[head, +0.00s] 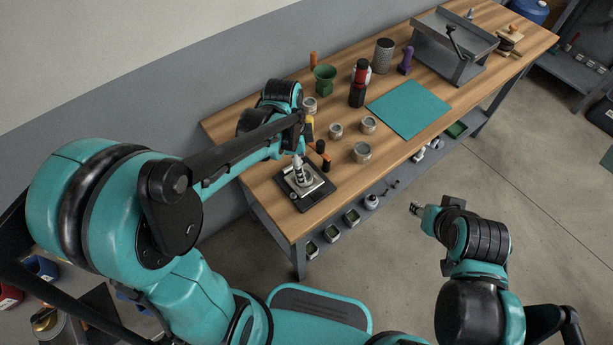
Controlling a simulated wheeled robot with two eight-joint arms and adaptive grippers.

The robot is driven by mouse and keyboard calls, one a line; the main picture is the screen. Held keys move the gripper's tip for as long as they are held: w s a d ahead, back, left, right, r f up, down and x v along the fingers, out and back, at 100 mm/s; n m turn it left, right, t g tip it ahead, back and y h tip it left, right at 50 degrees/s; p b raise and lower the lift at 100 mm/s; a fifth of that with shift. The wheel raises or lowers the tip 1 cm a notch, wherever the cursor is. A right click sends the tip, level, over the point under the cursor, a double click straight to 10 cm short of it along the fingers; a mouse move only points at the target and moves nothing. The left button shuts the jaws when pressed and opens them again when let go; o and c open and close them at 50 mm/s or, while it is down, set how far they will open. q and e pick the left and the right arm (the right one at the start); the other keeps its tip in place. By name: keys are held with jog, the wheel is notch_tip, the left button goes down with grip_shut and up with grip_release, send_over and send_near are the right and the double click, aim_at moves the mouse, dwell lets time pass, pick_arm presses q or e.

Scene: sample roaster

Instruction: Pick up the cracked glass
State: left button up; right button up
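Several small round jars or glasses stand on the wooden bench: one (361,152) near the front edge, one (368,124) behind it, one (336,130) to its left and one (310,103) farther back by my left arm. No crack shows at this size, so I cannot tell which is the cracked glass. My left gripper (298,171) points down over a black scale-like tray (316,194) at the bench's near end. I cannot tell whether it holds the pale round thing under it. My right gripper (416,208) is over the floor, away from the bench, its fingers too small to read.
Dark bottles with orange tops (326,163) stand close right of my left gripper. A green cup (324,78), a dark bottle (358,85) and a grey cylinder (383,56) stand farther back. A teal mat (409,108) lies bare. A grey metal box (453,50) stands beyond it.

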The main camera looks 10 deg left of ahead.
pick_arm(q)
jog(key=f, duration=0.1)
jog(key=f+b, duration=0.1)
jog(key=f, duration=0.1)
jog(key=f+b, duration=0.1)
jog(key=f, duration=0.1)
jog(key=shift+w+d, duration=0.3)
jog(key=shift+d, duration=0.05)
jog(key=shift+r, duration=0.1)
jog(key=shift+c, duration=0.4)
jog(key=c, duration=1.2)
